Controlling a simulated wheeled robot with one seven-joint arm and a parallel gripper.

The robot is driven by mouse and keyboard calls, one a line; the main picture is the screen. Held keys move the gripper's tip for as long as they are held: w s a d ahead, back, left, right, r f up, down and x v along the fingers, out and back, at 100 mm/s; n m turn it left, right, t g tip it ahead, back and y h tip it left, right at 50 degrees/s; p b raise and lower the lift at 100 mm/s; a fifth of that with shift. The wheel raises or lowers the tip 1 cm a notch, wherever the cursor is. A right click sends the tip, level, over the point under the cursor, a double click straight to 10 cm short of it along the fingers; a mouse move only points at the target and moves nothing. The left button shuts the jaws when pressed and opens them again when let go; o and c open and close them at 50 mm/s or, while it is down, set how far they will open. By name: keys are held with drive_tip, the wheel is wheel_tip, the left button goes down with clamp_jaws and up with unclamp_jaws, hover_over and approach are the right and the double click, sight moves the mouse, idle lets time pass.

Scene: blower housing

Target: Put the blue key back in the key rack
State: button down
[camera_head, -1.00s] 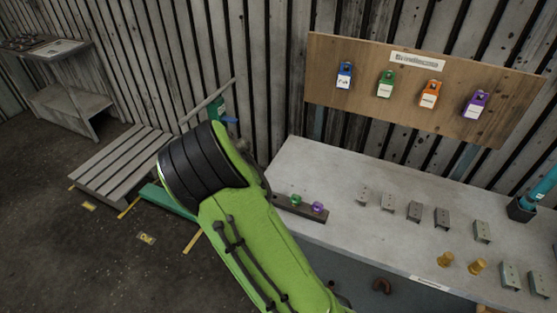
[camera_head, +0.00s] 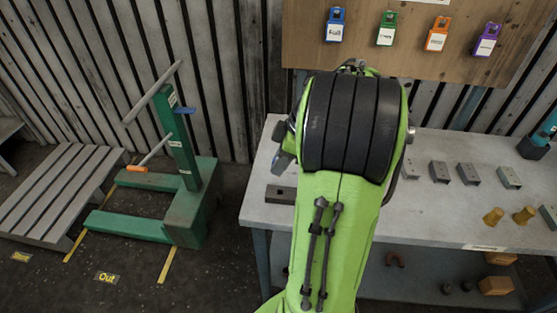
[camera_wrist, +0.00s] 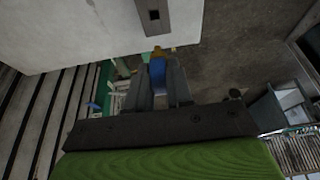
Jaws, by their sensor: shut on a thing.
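My gripper (camera_wrist: 158,80) is shut on the blue key (camera_wrist: 157,68), which sits between the two grey fingers in the wrist view, with a yellowish tip beyond it. The key rack (camera_head: 280,194) is a dark bar on the left end of the grey table; my arm hides most of it in the head view. In the wrist view, the end of the rack (camera_wrist: 154,14) with a square hole shows at the top, beyond the key and apart from it. The green and purple keys on the rack are hidden now.
A wooden board (camera_head: 420,62) behind the table (camera_head: 450,215) bears blue, green, orange and purple padlocks. Small grey blocks and brass pieces (camera_head: 493,216) lie on the table's right. A green pallet jack (camera_head: 185,200) and a wooden pallet (camera_head: 60,195) are on the left.

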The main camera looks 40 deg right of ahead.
drive_tip(key=shift+f+b, duration=3.2)
drive_tip(key=shift+f, duration=0.65)
drive_tip(key=shift+f, duration=0.1)
drive_tip(key=c, duration=0.9)
unclamp_jaws()
drive_tip(key=p+v, duration=0.9)
drive_tip(key=v, duration=0.6)
drive_tip(key=shift+s+r, duration=0.1)
drive_tip(key=shift+r, duration=0.3)
